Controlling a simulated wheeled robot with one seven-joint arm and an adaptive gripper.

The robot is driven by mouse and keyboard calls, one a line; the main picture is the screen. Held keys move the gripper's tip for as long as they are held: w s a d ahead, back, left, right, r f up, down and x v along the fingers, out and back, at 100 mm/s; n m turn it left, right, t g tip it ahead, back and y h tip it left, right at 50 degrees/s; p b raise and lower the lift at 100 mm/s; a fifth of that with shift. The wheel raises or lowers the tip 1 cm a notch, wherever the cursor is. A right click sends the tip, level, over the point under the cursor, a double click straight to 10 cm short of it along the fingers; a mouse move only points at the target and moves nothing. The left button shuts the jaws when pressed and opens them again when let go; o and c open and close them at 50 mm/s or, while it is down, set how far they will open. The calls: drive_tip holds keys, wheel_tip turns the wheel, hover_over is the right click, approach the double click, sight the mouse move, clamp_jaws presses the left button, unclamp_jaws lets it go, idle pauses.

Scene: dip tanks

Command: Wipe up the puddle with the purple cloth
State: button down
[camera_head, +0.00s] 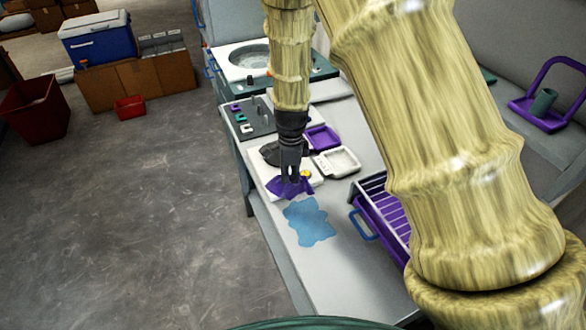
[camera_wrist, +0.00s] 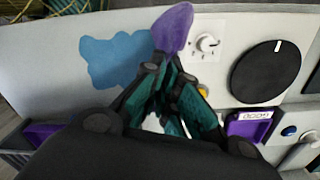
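The purple cloth (camera_head: 290,189) is at my gripper's fingertips, at the front edge of a white unit and close to the puddle's far edge. In the wrist view the cloth (camera_wrist: 173,28) rises from where the fingertips meet. My gripper (camera_head: 290,178) points down, and its fingers (camera_wrist: 163,65) come together at the cloth's lower end. The blue puddle (camera_head: 309,222) lies flat on the pale bench top, just nearer than the cloth. It also shows in the wrist view (camera_wrist: 115,60), left of the cloth. Whether the cloth touches the bench is hard to tell.
The white unit (camera_wrist: 225,52) has a dial and a black round plate (camera_wrist: 258,72). A white tray (camera_head: 337,162) and a purple tray (camera_head: 322,138) lie to the right. A purple rack (camera_head: 384,216) with a blue handle stands right of the puddle. The near bench is clear.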

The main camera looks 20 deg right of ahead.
drive_tip(key=shift+s+d+f+m+b, duration=0.15)
drive_tip(key=shift+f+m+b, duration=0.15)
drive_tip(key=shift+f+m, duration=0.95)
drive_tip(key=shift+s+d+f+m+b, duration=0.25)
drive_tip(key=shift+f+m, duration=0.3)
drive_tip(key=shift+f, duration=1.45)
drive_tip(key=shift+s+d+f+m+b, duration=0.1)
drive_tip(key=shift+f+m+b, duration=0.25)
drive_tip(key=shift+f+m, duration=0.9)
drive_tip(key=shift+f+n, duration=0.3)
drive_tip(key=shift+n, duration=0.05)
drive_tip(key=c, duration=0.6)
unclamp_jaws()
drive_tip(key=shift+c, duration=0.2)
drive_tip(key=shift+c, duration=0.3)
clamp_jaws()
drive_tip(key=shift+f, duration=0.1)
